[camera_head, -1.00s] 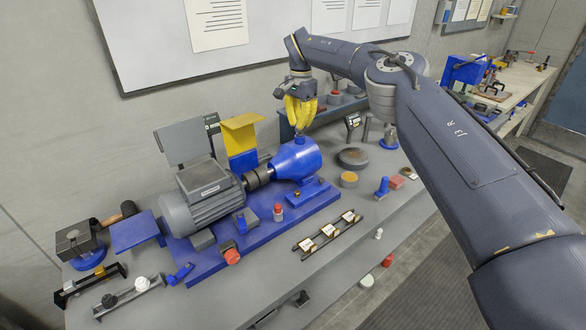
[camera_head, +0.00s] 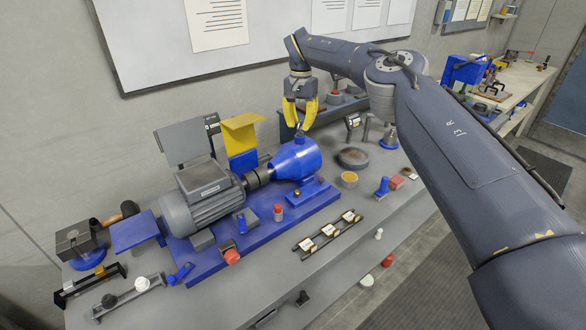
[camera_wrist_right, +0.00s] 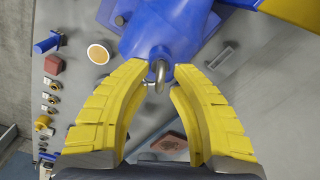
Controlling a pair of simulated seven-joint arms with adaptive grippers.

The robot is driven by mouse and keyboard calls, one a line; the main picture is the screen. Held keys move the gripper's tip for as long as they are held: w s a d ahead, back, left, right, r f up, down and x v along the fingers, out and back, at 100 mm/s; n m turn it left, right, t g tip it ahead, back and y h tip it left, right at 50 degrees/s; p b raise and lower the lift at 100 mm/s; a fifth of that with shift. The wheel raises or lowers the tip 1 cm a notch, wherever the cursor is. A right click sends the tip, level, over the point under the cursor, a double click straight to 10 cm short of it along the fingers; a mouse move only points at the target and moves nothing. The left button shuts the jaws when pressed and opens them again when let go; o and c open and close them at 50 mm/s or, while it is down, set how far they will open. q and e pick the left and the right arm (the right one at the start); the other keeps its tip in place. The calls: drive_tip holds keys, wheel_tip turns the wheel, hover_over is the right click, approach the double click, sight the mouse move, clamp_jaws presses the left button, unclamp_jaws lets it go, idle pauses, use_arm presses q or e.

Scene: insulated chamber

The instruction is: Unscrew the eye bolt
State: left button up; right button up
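The eye bolt (camera_wrist_right: 157,72) is a small grey metal ring on top of the blue pump housing (camera_wrist_right: 165,30). In the head view the housing (camera_head: 296,158) is at the right end of the blue base, and the bolt is too small to make out clearly. My right gripper (camera_head: 300,126) points down over the top of the housing. In the wrist view its two yellow fingers (camera_wrist_right: 160,82) are apart, with the ring between their tips and a gap on each side. It holds nothing. My left gripper is not in view.
A grey motor (camera_head: 205,200) stands left of the housing on the blue base plate (camera_head: 232,255). A yellow plate (camera_head: 240,132) rises behind the shaft. Several small parts lie to the right.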

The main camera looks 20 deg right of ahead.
sight(300, 121)
drive_tip(key=shift+r, duration=2.55)
